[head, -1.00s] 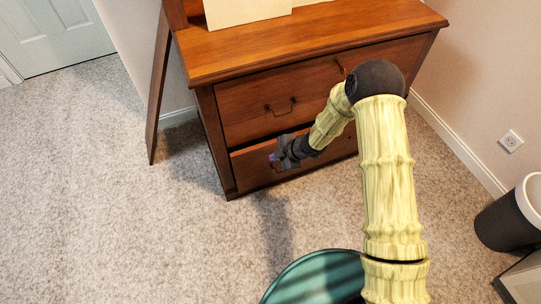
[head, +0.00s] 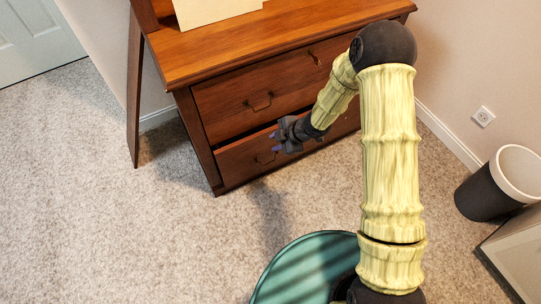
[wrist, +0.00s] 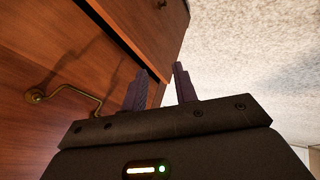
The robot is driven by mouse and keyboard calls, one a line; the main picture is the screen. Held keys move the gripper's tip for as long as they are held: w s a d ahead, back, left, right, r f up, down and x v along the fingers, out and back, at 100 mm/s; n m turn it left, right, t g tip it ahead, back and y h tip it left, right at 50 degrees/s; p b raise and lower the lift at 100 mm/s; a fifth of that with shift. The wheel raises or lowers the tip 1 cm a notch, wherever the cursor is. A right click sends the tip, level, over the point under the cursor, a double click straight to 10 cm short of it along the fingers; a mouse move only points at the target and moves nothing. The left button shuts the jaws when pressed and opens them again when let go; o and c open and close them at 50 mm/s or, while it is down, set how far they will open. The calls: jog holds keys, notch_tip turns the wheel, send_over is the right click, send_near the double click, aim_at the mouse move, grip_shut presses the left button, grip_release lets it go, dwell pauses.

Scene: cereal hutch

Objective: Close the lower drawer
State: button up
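The lower drawer (head: 235,161) of the brown wooden dresser stands slightly open, with a dark gap along its top edge. In the wrist view the lower drawer (wrist: 150,32) shows beyond the gap, with part of its handle at the top edge. My gripper (head: 277,141) is in front of the lower drawer, near its top edge, and hides part of its front. In the wrist view my gripper (wrist: 160,88) has its two fingers apart with nothing seen between them. I cannot tell whether it touches the drawer.
The upper drawer (head: 225,105) looks shut and has a brass handle. A pale board (head: 212,8) stands on the dresser top. A dark bin (head: 483,195) with a white rim is at the right by the wall. Carpet (head: 90,225) is clear to the left.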

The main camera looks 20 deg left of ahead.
jog(key=d+r+m+t+h, duration=0.1)
jog(key=d+r+m+h, duration=0.2)
jog(key=d+r+m, duration=0.55)
jog(key=d+r+m+t+h, duration=0.2)
jog(key=d+r+m+h, duration=0.3)
jog(key=d, duration=0.6)
jog(key=s+d+r+m+g, duration=0.1)
jog(key=s+d+r+m, duration=0.3)
jog(key=s, duration=0.3)
jog(key=s+d+r+m+g+y, duration=0.1)
jog(key=s+d+r+m, duration=0.2)
jog(key=s+m, duration=0.3)
jog(key=shift+s+d+r+m, duration=0.35)
jog(key=shift+s+d+r, duration=0.05)
jog(key=shift+s+d, duration=0.3)
